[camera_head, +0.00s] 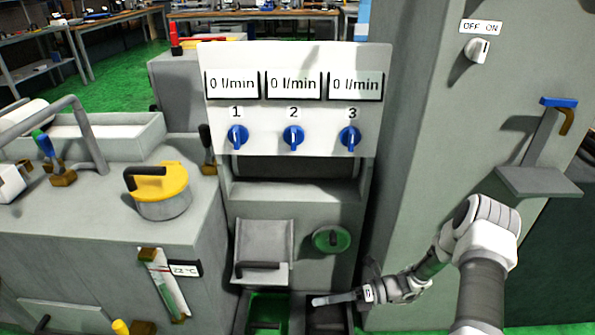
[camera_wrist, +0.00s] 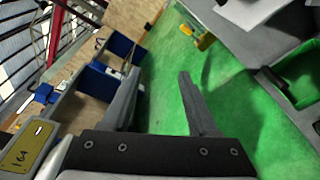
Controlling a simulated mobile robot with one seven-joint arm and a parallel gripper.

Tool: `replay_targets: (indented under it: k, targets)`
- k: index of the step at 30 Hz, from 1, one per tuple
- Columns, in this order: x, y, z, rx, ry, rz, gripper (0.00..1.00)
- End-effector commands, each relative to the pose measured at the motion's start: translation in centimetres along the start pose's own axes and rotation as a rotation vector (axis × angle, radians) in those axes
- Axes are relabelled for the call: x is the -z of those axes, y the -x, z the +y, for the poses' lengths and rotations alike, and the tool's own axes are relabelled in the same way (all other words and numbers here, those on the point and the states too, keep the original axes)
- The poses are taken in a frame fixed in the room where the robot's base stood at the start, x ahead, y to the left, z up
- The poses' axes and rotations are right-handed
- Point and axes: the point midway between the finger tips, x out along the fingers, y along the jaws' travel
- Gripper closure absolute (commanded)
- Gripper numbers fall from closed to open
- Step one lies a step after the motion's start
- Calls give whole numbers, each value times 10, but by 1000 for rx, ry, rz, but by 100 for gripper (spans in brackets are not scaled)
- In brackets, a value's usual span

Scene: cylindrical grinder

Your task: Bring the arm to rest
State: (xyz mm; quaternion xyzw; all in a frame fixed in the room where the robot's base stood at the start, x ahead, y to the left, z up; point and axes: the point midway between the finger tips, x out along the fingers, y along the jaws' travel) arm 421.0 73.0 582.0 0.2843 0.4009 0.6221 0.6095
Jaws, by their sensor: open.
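My arm (camera_head: 485,245) reaches in from the lower right in the head view. My gripper (camera_head: 318,301) points left, low in front of the machine, over the dark bin at the machine's foot. In the wrist view the two fingers of my gripper (camera_wrist: 158,85) stand apart with nothing between them but green floor behind. The gripper is open and empty. In the head view the fingers are seen edge-on, so the gap does not show there.
The panel (camera_head: 295,60) carries three blue knobs and displays reading 0 l/min. A green bin (camera_head: 268,310) sits left of the dark bin (camera_head: 330,317). A yellow-lidded pot (camera_head: 160,190) stands left. A grey column (camera_head: 440,130) with an OFF/ON switch (camera_head: 478,50) rises right.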

Motion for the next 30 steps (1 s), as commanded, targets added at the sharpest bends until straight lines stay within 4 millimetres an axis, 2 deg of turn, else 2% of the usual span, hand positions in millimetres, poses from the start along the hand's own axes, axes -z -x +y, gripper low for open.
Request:
replay_targets:
  k: [6,15,30]
  targets:
    - [-28,16,45,65,260,206,40]
    - [-55,33,112,127,629,498,40]
    - [-76,60,228,171,1224,989,40]
